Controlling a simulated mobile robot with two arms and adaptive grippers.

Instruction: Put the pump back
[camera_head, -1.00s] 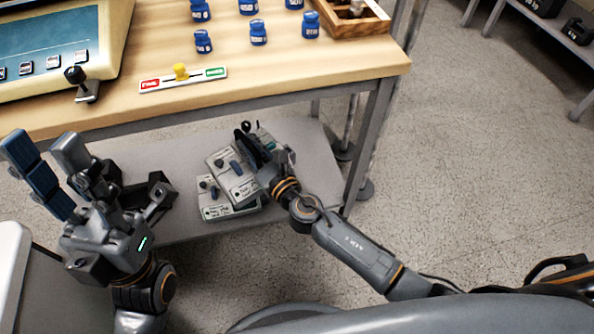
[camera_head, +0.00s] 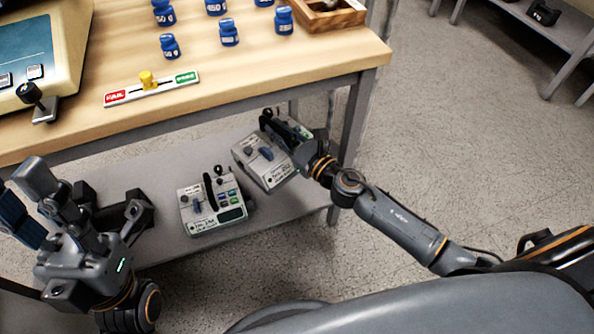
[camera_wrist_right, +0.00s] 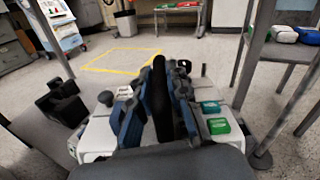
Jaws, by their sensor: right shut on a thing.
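My right gripper (camera_head: 287,130) is shut on the black handle (camera_wrist_right: 160,98) of a pale grey pump (camera_head: 258,165). The pump has dark knobs and is turned at an angle. In the right wrist view the pump (camera_wrist_right: 98,138) shows on both sides of the fingers, with green buttons on the right. I cannot tell whether its base touches the shelf. A second pale pump (camera_head: 217,213), with a black handle and coloured buttons, stands on the lower shelf (camera_head: 168,165) to its left, apart from it. My left gripper (camera_head: 32,195) is open and empty at the left.
The wooden tabletop (camera_head: 250,65) overhangs the shelf. A grey table leg (camera_head: 352,140) stands close right of the held pump. Bare floor lies farther right.

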